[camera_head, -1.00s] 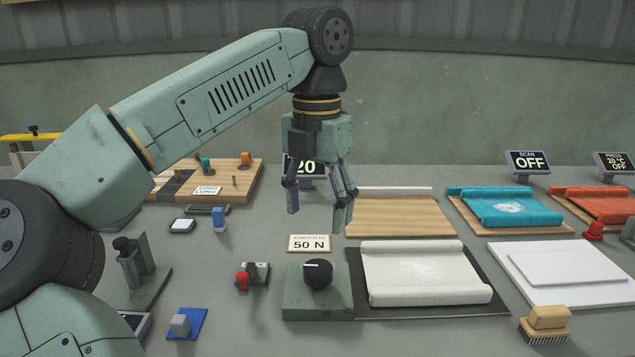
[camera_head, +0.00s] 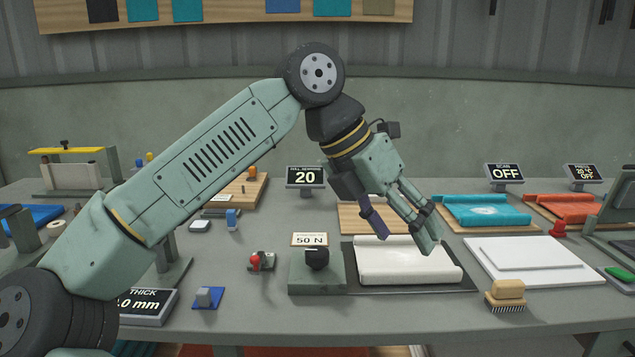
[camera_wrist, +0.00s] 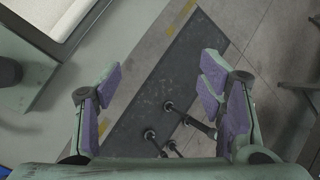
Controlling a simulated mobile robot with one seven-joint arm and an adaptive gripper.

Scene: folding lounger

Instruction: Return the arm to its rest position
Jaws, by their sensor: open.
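My gripper (camera_head: 403,242) is open and empty in the head view. It hangs tilted down and to the right, in front of the white roll of material (camera_head: 408,266) on its dark mat and hiding part of it. I cannot tell the height of the fingers above it. My arm rises from the lower left to an elbow at the upper middle.
A knob box (camera_head: 317,270) with a "50 N" sign stands left of the white roll. A wooden brush (camera_head: 507,294) and a white slab (camera_head: 540,262) lie to the right. A teal roll (camera_head: 485,212) and an orange roll (camera_head: 570,208) are behind.

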